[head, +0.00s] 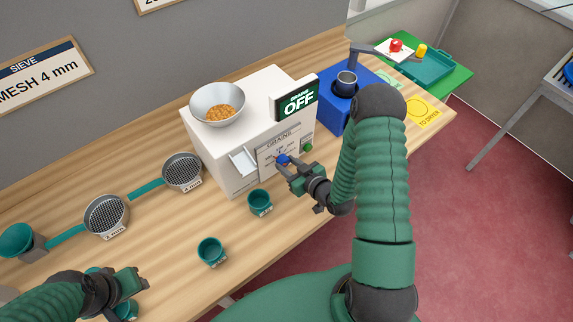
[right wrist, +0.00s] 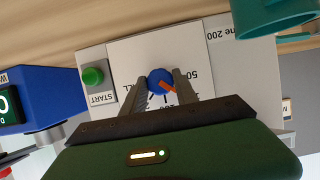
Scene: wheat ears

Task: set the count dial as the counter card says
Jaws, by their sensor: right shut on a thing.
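The count dial, a small blue knob (head: 282,158), is on the front panel of the white grain counter (head: 232,150). In the right wrist view the knob (right wrist: 157,77) has an orange pointer aimed toward the lower right of the picture; its exact mark is hard to read. My right gripper (head: 287,165) is at the panel, its fingers closed on the two sides of the knob. A card at the top edge (head: 152,4) is cut off and unreadable. My left gripper (head: 142,282) is at the lower left, away from the counter.
A bowl of grain (head: 218,105) sits on the counter. A green START button (right wrist: 93,76) is beside the dial. Two teal cups (head: 211,251) (head: 260,202) stand in front, sieves (head: 106,216) (head: 182,172) to the left. A blue machine (head: 340,108) stands right of the counter.

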